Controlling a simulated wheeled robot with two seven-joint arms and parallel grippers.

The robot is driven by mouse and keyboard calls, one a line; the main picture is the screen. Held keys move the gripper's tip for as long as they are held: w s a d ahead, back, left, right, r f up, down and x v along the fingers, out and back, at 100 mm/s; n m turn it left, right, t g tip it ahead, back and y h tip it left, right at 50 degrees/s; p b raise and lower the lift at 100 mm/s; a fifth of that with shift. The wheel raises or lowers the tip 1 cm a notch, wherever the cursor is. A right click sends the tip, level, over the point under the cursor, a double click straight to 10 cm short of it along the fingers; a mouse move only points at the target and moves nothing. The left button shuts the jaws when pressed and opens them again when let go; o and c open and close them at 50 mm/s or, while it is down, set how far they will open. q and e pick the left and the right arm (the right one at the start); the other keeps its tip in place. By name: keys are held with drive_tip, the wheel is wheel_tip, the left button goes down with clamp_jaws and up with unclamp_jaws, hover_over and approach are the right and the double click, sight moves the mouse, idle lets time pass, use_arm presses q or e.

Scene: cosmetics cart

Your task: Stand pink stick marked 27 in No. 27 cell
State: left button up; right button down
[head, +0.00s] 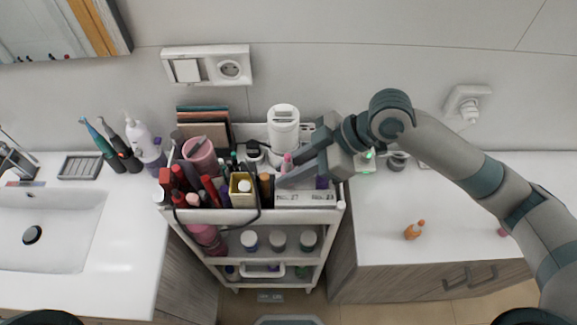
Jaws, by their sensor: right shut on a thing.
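My right gripper (283,172) reaches in from the right over the top tray of the cart (237,216). It is shut on the pink stick (287,160), whose pink top shows above the fingers and looks roughly upright. The fingers hide its lower part, and any number on it is too small to read. Two white cell labels (288,197) sit at the tray's front right, just below the fingers; their print is too small to read surely. I cannot tell whether the stick's foot is inside a cell. My left gripper is not in view.
A white cylinder (283,128) stands behind the gripper. A gold square holder (242,190), a pink cup (200,156) and several dark and red tubes crowd the tray's left. A sink (48,230) is at left.

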drive_tip(key=shift+f+p, duration=0.15)
drive_tip(key=shift+p, duration=0.6)
idle(2.1)
drive_tip(key=shift+f+b, duration=0.5)
drive_tip(key=shift+f, duration=0.4)
idle(0.3)
drive_tip(key=c, duration=1.5)
unclamp_jaws()
drive_tip(key=shift+d+r+b, duration=0.3)
drive_tip(key=shift+d+r, duration=0.1)
drive_tip(key=shift+d, duration=0.05)
drive_tip(key=shift+b+v, duration=2.6)
drive_tip(key=shift+v, duration=5.55)
